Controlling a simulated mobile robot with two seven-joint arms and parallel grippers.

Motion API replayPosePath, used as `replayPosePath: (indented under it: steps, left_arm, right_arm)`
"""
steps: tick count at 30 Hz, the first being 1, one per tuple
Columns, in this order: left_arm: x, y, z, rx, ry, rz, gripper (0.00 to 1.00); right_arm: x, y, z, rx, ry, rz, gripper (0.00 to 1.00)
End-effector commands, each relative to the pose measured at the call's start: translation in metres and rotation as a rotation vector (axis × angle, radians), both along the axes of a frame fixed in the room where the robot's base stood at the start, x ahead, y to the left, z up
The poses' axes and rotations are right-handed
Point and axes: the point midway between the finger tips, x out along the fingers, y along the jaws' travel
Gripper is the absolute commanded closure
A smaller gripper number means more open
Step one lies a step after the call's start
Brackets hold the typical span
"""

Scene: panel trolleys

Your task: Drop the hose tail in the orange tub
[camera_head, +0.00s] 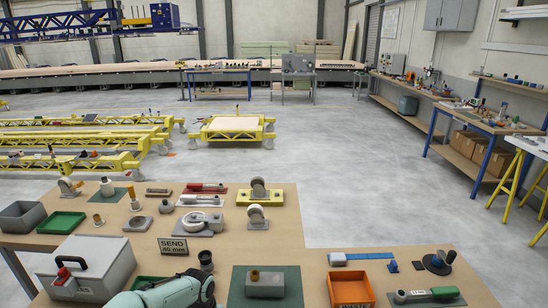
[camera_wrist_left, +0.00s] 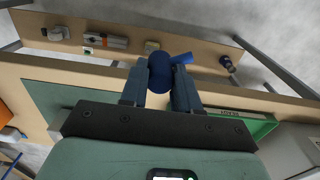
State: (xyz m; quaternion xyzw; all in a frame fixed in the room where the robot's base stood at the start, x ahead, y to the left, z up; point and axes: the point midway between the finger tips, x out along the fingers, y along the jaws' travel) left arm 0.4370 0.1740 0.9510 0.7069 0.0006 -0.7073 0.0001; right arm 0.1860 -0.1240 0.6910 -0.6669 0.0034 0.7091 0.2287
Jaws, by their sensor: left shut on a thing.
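In the left wrist view my left gripper (camera_wrist_left: 160,98) is shut on the hose tail (camera_wrist_left: 160,73), a dark blue cylinder with a lighter blue piece beside its upper end. Its lower end is hidden between the fingers. It is held above the bench. The orange tub (camera_head: 352,289), marked WASTE, stands to the right, beyond the green mat and apart from the gripper. My right gripper is not in view.
A grey block (camera_head: 265,285) sits on the green mat (camera_head: 237,291) between my arm and the tub. The SEND sign (camera_head: 173,246) stands just behind my arm. A blue bar (camera_head: 364,256) lies behind the tub, and a green-handled tool (camera_head: 428,294) lies right of it.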

Motion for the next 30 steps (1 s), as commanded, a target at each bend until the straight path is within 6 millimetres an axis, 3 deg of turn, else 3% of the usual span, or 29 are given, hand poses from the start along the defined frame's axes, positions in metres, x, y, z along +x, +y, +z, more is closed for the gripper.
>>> replayPosePath:
  steps: [13,30]
  left_arm:
    - [0.000,0.000,0.043,0.000,-0.003,-0.001,1.00]
    - [0.000,0.000,0.047,0.000,-0.001,-0.001,1.00]
  right_arm:
    - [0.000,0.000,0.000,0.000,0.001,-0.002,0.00]
    - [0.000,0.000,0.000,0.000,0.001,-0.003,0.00]
